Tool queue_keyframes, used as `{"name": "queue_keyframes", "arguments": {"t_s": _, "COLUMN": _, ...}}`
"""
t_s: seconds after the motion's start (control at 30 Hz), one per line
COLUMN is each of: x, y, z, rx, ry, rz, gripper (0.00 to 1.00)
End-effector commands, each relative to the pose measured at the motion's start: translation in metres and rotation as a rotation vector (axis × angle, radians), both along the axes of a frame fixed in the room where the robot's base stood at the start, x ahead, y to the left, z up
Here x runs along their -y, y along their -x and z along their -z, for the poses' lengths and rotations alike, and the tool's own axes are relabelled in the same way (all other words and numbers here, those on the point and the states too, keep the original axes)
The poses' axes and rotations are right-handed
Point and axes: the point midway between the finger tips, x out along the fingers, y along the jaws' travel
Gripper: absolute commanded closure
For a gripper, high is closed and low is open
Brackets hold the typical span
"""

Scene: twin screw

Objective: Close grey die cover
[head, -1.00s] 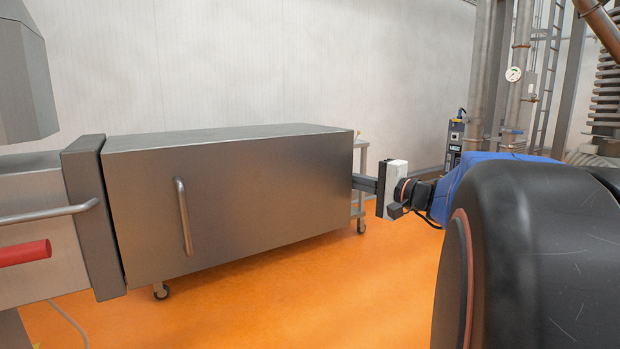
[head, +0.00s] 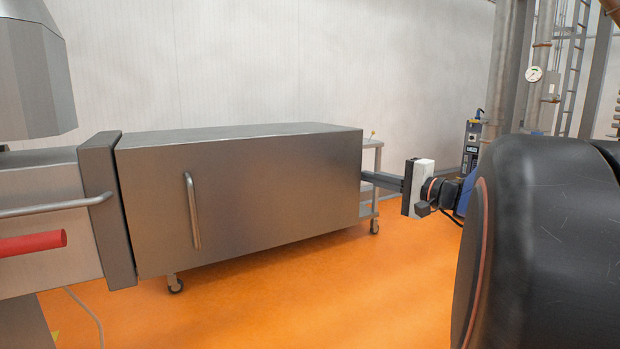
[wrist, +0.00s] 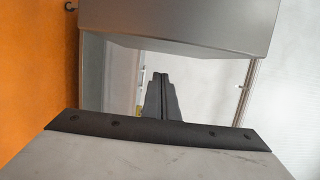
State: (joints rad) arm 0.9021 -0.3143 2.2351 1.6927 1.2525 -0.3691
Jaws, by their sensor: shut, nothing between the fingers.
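The grey die cover (head: 240,200) is a large metal box with a vertical bar handle (head: 193,210). Its left end stands close against the dark grey flange (head: 108,210) of the machine. My gripper (head: 370,179) is at the cover's right end, with its shut fingers pointing left towards it. The fingertips are at or behind the cover's right edge, and I cannot tell whether they touch it. In the wrist view, the dark shut fingers (wrist: 161,90) stand in front of a bright recess under a grey panel of the cover (wrist: 180,25). Nothing is held.
A red handle (head: 35,243) and a metal rail (head: 55,207) are on the machine at the left. A wheeled metal cart (head: 374,160) stands behind the cover. Pipes (head: 515,65) rise at the right. The orange floor (head: 320,290) in front is clear.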

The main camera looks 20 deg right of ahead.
Motion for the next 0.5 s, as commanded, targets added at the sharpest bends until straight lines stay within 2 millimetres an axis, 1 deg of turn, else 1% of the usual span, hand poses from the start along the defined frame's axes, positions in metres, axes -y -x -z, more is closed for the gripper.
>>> {"name": "queue_keyframes", "arguments": {"t_s": 0.1, "x": 0.007, "y": 0.014, "z": 0.001, "rx": 0.000, "ry": -0.001, "rz": 0.006, "gripper": 1.00}}
{"name": "queue_keyframes", "arguments": {"t_s": 0.5, "x": 0.021, "y": 0.055, "z": 0.001, "rx": -0.002, "ry": -0.002, "rz": 0.006, "gripper": 1.00}}
